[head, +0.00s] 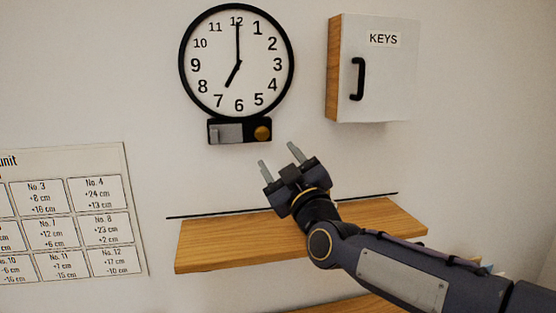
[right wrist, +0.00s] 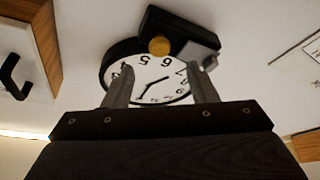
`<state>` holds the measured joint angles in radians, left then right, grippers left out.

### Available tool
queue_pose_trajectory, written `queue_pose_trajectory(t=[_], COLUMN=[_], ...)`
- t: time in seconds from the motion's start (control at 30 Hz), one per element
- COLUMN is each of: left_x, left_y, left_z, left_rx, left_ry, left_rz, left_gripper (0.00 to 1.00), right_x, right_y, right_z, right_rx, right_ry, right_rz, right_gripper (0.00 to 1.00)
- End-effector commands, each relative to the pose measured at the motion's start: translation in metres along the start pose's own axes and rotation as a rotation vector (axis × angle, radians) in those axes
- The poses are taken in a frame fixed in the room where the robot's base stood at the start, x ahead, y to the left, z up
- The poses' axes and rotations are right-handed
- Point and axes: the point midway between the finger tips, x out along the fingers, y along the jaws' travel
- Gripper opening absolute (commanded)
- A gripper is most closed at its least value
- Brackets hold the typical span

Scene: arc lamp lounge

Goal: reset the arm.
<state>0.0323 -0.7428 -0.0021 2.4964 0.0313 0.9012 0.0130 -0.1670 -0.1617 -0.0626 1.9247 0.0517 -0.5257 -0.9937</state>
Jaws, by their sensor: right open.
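My right gripper (head: 280,160) is open and empty, its two grey fingers apart, in front of the wall below the clock. In the right wrist view its fingers (right wrist: 160,85) stand apart with nothing between them, and the clock shows behind them. My right arm comes in from the lower right of the head view. The round wall clock (head: 238,85) has a black rim. Under it is a black box (head: 240,131) with a grey lever and an orange knob. My left gripper is not in view.
A wooden shelf (head: 215,248) lies below and behind my right gripper. A white KEYS cabinet (head: 385,80) with a black handle hangs at the upper right. A printed chart (head: 65,215) is on the wall at left. The wall between chart and clock is bare.

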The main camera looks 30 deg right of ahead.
Motion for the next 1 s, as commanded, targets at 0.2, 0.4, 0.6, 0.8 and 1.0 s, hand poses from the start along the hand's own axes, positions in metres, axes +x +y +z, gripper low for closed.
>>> queue_pose_trajectory(t=[0.2,0.4,0.6,0.8,1.0], left_x=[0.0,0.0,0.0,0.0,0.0], left_y=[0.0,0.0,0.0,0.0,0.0], left_z=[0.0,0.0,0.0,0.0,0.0], left_rx=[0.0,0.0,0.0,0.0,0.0], left_ry=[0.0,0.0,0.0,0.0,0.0], left_rz=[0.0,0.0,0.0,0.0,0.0], left_gripper=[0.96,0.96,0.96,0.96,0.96], right_x=[0.0,-0.007,-0.074,-0.189,-0.298], right_y=[0.0,-0.005,-0.05,-0.109,-0.149], right_z=[0.0,0.007,0.055,0.107,0.138], right_rx=[0.0,0.031,0.273,0.561,0.759], right_ry=[0.0,-0.03,-0.291,-0.709,-1.106], right_rz=[0.0,-0.035,-0.272,-0.478,-0.551], right_gripper=[0.52,0.52,0.52,0.52,0.52])
